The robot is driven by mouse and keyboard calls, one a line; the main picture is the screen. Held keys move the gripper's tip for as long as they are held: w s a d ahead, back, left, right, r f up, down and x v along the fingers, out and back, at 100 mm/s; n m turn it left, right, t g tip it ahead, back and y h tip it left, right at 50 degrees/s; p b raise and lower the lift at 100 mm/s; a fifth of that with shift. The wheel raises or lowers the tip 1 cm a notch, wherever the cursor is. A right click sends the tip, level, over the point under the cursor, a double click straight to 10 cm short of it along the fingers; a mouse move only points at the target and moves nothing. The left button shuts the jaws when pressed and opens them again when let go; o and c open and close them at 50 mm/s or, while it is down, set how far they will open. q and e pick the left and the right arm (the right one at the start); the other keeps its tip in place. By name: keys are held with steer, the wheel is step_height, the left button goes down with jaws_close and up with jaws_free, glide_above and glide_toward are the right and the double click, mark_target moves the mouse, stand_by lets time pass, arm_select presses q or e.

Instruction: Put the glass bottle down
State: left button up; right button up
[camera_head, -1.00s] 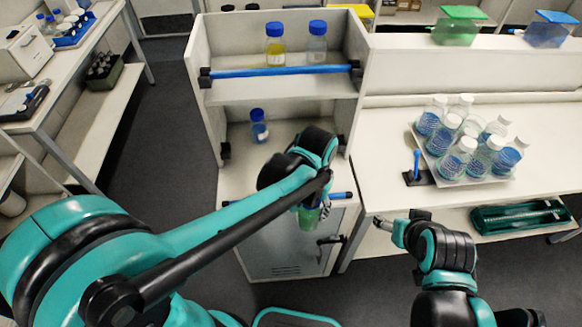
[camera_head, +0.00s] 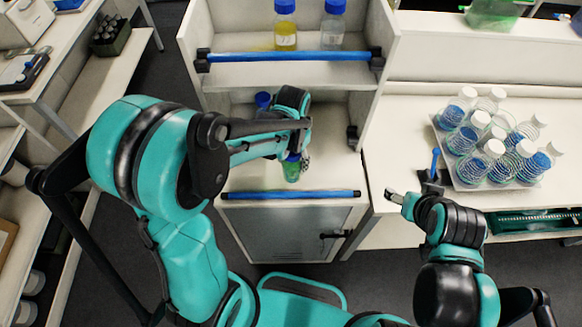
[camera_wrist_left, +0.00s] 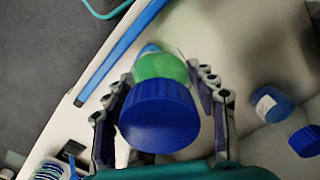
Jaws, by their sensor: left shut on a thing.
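My left gripper (camera_wrist_left: 165,105) is shut on a glass bottle with a blue cap (camera_wrist_left: 158,115) and green contents. In the head view the bottle (camera_head: 291,170) shows below the left gripper (camera_head: 297,150), inside the lower shelf bay (camera_head: 240,178), behind the blue front bar. I cannot tell whether its base touches the shelf. A second blue-capped bottle (camera_wrist_left: 272,104) is at the right in the wrist view; in the head view its cap (camera_head: 263,99) shows behind my arm. My right gripper (camera_head: 398,199) is near the side table's front edge; its fingers are too small to read.
The blue bar (camera_head: 290,195) runs along the lower shelf's front edge. The upper shelf holds a yellow bottle (camera_head: 285,28) and a clear bottle (camera_head: 333,26). A tray (camera_head: 462,183) of several white-capped bottles stands on the right table. Free shelf lies right of the held bottle.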

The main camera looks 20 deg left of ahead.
mark_target(291, 168)
arm_select(q)
steer(key=shift+w+a+f, duration=0.1)
steer(key=shift+a+f, duration=0.1)
steer(key=shift+a, duration=0.05)
steer(key=shift+f, duration=0.4)
steer(key=shift+f+b, duration=0.35)
steer(key=shift+f, duration=1.25)
steer(key=shift+f, duration=0.1)
steer(key=o, duration=1.1)
steer(key=shift+f, duration=0.1)
steer(key=o, duration=0.4)
